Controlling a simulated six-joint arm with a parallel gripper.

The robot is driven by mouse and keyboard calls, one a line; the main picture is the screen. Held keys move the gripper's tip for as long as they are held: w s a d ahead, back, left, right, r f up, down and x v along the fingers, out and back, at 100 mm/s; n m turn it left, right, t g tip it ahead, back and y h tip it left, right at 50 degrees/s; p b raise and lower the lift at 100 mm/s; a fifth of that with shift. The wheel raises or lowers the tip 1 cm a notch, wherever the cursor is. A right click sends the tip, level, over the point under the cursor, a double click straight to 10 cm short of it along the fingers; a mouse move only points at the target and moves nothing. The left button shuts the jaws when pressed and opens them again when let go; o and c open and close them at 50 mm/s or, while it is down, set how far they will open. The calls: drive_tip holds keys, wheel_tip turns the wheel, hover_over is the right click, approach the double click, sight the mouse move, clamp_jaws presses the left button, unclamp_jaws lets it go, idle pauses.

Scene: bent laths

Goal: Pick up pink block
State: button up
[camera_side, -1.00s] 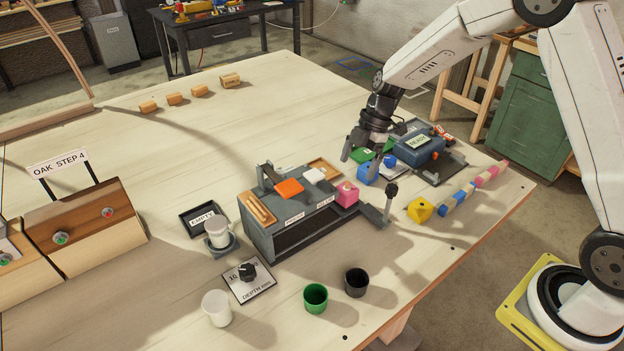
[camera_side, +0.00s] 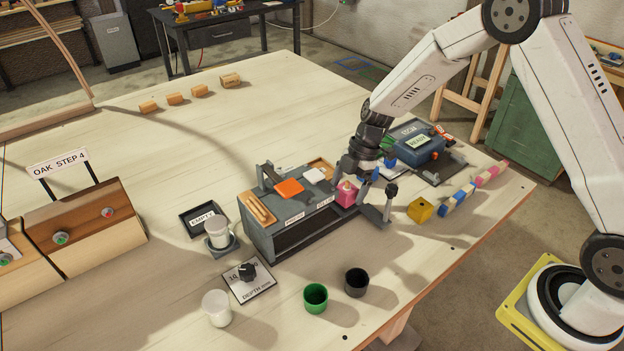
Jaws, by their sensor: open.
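The pink block (camera_side: 347,195) sits at the right end of the grey bench unit, beside its grey side plate. My gripper (camera_side: 355,183) is open and pointing down, with its fingers just above and at the block's upper right. I cannot tell whether a finger touches the block. A blue block behind my gripper is mostly hidden by the fingers.
The grey bench unit (camera_side: 285,243) carries an orange piece (camera_side: 289,187) and a white piece (camera_side: 314,175). A yellow block (camera_side: 420,210) and a dark upright post (camera_side: 390,198) stand to the right. Green (camera_side: 316,298) and black (camera_side: 356,282) cups stand in front.

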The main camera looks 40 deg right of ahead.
drive_tip(key=shift+a+f, duration=0.25)
drive_tip(key=shift+f, duration=0.4)
drive_tip(key=c, duration=1.3)
drive_tip(key=shift+r, duration=0.1)
drive_tip(key=shift+r, duration=0.75)
drive_tip(key=s+r, duration=1.1)
drive_tip(key=s, duration=0.3)
drive_tip(key=shift+d+r, duration=0.15)
drive_tip(key=shift+d, duration=0.3)
